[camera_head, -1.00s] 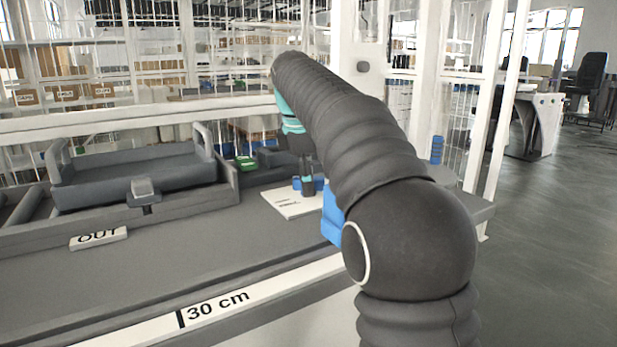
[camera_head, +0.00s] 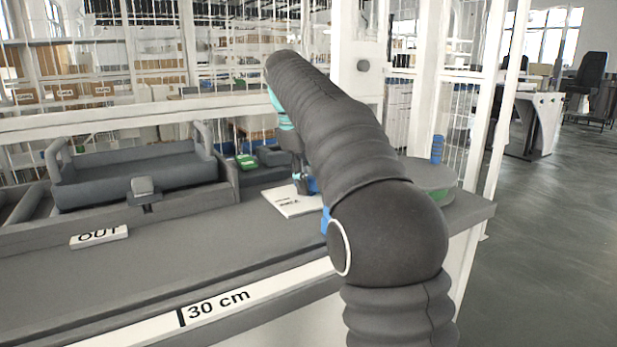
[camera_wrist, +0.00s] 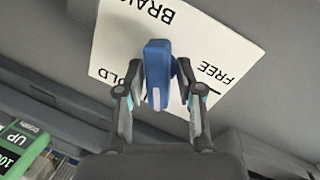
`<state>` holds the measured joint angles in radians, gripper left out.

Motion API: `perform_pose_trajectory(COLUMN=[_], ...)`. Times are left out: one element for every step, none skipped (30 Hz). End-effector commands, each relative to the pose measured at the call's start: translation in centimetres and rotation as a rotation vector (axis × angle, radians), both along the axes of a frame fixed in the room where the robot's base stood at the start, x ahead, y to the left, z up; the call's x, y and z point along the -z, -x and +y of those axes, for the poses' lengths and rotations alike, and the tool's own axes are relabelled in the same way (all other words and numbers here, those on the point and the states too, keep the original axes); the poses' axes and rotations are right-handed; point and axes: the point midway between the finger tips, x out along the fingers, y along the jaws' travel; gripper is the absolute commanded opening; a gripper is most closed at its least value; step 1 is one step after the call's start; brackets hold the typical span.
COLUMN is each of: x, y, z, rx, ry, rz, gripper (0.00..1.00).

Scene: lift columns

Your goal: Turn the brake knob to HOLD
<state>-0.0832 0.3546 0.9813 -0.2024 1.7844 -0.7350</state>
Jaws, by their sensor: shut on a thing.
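The brake knob is a blue bar with a white line at one end; it stands on its white card in the wrist view (camera_wrist: 157,62). The card (camera_wrist: 112,52) reads BRAKE, with HOLD at the left, partly hidden, and FREE at the right. The white line faces the picture's bottom, between the two words. My gripper (camera_wrist: 158,88) has one finger on each side of the knob and is shut on it. In the head view, my gripper (camera_head: 300,182) is low over the card (camera_head: 289,206), and some blue of the knob (camera_head: 313,185) shows beside it.
A grey tray (camera_head: 135,185) stands at the left behind an OUT sign (camera_head: 99,237). A green-and-black box (camera_wrist: 22,148) marked UP is at lower left in the wrist view.

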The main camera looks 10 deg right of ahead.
Motion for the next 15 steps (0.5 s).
perform_pose_trajectory(x=[0.16,0.16,0.17,0.18,0.19,0.23,0.25,0.25,0.25,0.24,0.22,0.23,0.26,0.26,0.24], y=[-0.17,-0.17,-0.18,-0.19,-0.18,-0.2,-0.24,-0.25,-0.24,-0.25,-0.22,-0.23,-0.24,-0.23,-0.19], z=[-0.37,-0.38,-0.39,-0.4,-0.41,-0.41,-0.41,-0.41,-0.41,-0.4,-0.39,-0.38,-0.38,-0.38,-0.38], rx=[0.005,0.008,0.021,0.038,0.061,0.101,0.137,0.175,0.222,0.259,0.295,0.339,0.368,0.393,0.419], ry=[0.006,0.006,0.006,0.006,0.006,0.006,0.006,0.006,0.006,0.006,0.005,0.006,0.006,0.006,0.006], rz=[-0.002,-0.002,-0.001,-0.002,-0.001,0.0,-0.001,-0.001,-0.001,-0.001,-0.002,-0.001,-0.002,-0.001,-0.001], gripper=[0.17,0.17,0.17,0.17,0.17,0.17,0.18,0.18,0.19,0.19,0.19,0.19,0.18,0.18,0.18])
